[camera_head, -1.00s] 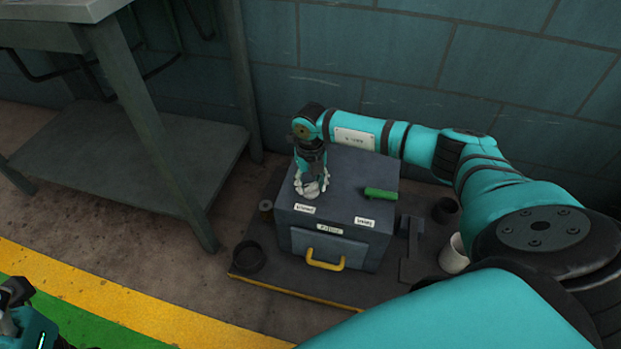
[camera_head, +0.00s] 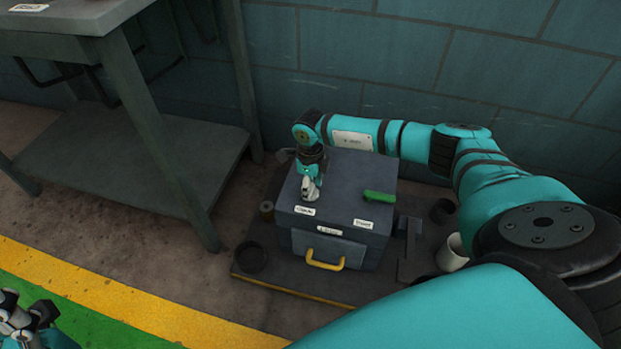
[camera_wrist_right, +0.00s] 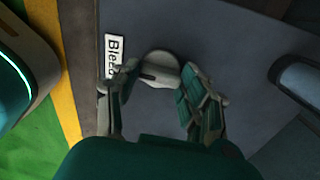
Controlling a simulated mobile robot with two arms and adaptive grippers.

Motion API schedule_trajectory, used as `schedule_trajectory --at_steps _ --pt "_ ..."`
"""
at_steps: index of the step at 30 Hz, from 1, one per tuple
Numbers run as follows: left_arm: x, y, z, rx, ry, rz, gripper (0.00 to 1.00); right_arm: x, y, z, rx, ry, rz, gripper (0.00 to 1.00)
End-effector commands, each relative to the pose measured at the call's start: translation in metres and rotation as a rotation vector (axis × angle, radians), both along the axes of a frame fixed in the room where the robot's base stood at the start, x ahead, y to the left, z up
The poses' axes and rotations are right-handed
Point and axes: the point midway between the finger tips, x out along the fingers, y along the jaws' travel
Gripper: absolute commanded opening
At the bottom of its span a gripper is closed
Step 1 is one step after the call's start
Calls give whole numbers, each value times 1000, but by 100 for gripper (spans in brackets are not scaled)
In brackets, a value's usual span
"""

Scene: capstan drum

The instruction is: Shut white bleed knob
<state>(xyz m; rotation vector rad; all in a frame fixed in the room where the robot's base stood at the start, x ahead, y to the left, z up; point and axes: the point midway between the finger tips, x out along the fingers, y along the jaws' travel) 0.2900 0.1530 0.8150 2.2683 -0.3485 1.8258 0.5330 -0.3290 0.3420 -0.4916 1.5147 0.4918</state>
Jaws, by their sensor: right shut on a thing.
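The white bleed knob (camera_wrist_right: 161,69) sits on top of the grey box (camera_head: 350,190), beside a label reading "Bleed" (camera_wrist_right: 113,55) in the right wrist view. My right gripper (camera_wrist_right: 158,84) points down over it, with one finger on each side, and is shut on it. In the head view the right gripper (camera_head: 310,190) hides most of the knob, at the box's front left. A dark slot or mark shows on the knob's near side. My left gripper (camera_head: 26,312) is at the bottom left corner, its fingers apart and empty, far from the box.
A green handle (camera_head: 379,196) lies on the box's right top, and a yellow handle (camera_head: 326,264) is on its front. A black ring (camera_head: 251,257) and a white cup (camera_head: 453,253) stand on the base plate. A metal table (camera_head: 170,160) stands at left.

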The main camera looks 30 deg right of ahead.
Motion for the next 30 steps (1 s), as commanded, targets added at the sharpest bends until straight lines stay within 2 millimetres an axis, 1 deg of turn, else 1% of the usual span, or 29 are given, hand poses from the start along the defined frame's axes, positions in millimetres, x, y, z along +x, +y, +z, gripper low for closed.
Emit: schedule_trajectory --at_steps 9,23,24,28,30 --pt "0 0 2 0 -2 0 67 0 0 0 1 -1 85 12" --pt "0 0 4 1 -10 0 67 0 0 0 0 -1 97 12" --pt "0 0 4 1 -10 0 67 0 0 0 0 -1 97 49" --pt "0 0 4 1 -10 0 67 0 0 0 0 -1 96 66" --pt "0 0 4 1 -11 0 67 0 0 0 -1 -1 95 67"
